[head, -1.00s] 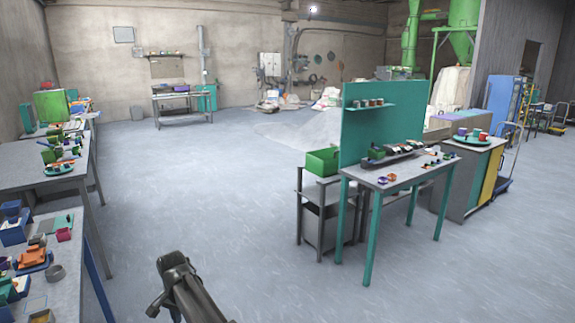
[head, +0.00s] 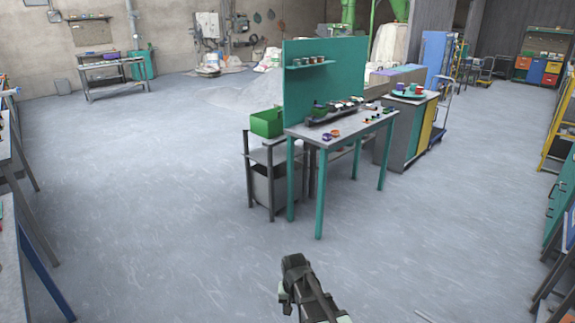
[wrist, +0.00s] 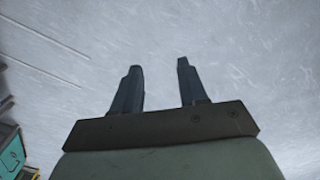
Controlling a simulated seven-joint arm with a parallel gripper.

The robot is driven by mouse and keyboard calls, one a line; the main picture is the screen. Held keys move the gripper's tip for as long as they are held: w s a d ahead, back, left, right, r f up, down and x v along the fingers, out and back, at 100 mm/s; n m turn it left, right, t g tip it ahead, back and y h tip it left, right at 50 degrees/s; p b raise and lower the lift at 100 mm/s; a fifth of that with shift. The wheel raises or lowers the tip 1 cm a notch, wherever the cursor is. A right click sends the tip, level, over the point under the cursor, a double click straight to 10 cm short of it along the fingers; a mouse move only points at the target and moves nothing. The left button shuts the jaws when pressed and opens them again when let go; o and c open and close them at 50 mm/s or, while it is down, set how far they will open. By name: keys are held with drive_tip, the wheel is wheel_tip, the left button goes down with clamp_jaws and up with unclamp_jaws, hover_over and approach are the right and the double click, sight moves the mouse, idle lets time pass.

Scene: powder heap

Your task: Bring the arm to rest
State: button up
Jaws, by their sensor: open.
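My arm shows at the bottom of the head view, raised over bare floor. My gripper (wrist: 158,85) shows in the wrist view with two dark fingers standing apart. The gap between them is empty, with only grey floor behind it. Nothing touches the fingers. In the head view the fingertips cannot be made out clearly.
A workbench with a teal back panel (head: 325,80) stands ahead, beside a grey stand holding a green bin (head: 267,122). A pale powder heap (head: 235,90) lies behind. Benches line the left edge, and shelving and teal cabinets (head: 560,195) the right. Open floor (head: 140,190) lies between.

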drive_tip(key=s+d+f, duration=0.2)
drive_tip(key=s+d, duration=0.2)
drive_tip(key=d, duration=0.4)
drive_tip(key=s+d+f, duration=0.2)
drive_tip(key=s+d, duration=0.1)
drive_tip(key=d, duration=0.4)
drive_tip(key=s+f+g, duration=0.3)
drive_tip(key=s+f, duration=0.7)
drive_tip(key=s, duration=0.5)
drive_tip(key=s+f+g, duration=0.3)
drive_tip(key=s+f, duration=0.7)
drive_tip(key=s, duration=0.5)
drive_tip(key=shift+g, duration=0.4)
